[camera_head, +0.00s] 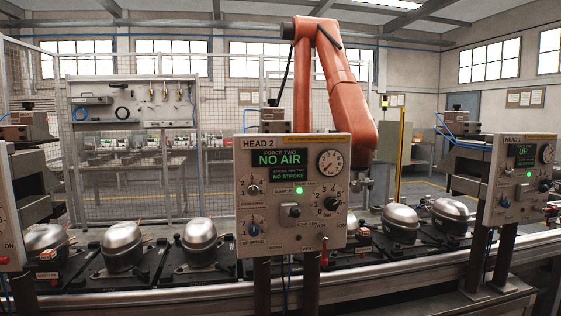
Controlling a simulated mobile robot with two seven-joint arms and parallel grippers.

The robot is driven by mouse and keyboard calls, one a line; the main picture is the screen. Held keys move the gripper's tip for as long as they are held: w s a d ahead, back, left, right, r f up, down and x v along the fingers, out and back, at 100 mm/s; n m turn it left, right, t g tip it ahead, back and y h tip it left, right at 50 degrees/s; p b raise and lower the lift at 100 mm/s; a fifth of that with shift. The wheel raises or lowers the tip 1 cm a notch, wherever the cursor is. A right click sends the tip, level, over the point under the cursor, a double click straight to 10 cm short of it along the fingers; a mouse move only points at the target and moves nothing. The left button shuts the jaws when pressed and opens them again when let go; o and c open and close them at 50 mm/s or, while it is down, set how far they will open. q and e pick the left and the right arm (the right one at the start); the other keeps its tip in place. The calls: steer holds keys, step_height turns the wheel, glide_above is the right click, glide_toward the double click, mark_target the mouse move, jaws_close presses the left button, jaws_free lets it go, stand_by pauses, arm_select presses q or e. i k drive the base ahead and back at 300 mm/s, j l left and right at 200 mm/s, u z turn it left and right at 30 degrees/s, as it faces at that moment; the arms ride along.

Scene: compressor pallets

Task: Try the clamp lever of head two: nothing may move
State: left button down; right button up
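The head two panel (292,238) stands upright in the middle, facing me. Its display (279,164) reads "FORCE TWO NO AIR" and "STRONG TWO NO STROKE". A green lamp (299,190) is lit. The panel carries a gauge (330,162), a small toggle (253,190), a blue speed knob (253,229), a black square-faced control (294,211) and a black round dial (332,203). A small red-tipped part (324,250) shows at the lower edge. The small labels are too blurred to tell which control is the clamp lever. Neither of my grippers is in view.
Silver compressors (123,241) sit on dark pallets along the conveyor (190,299) behind the panel. The head one panel (520,180) stands at right, with "UP" displayed. An orange robot arm (345,95) rises behind. Space before the head two panel looks clear.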

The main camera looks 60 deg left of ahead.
mark_target(296, 212)
steer(key=u, duration=1.65)
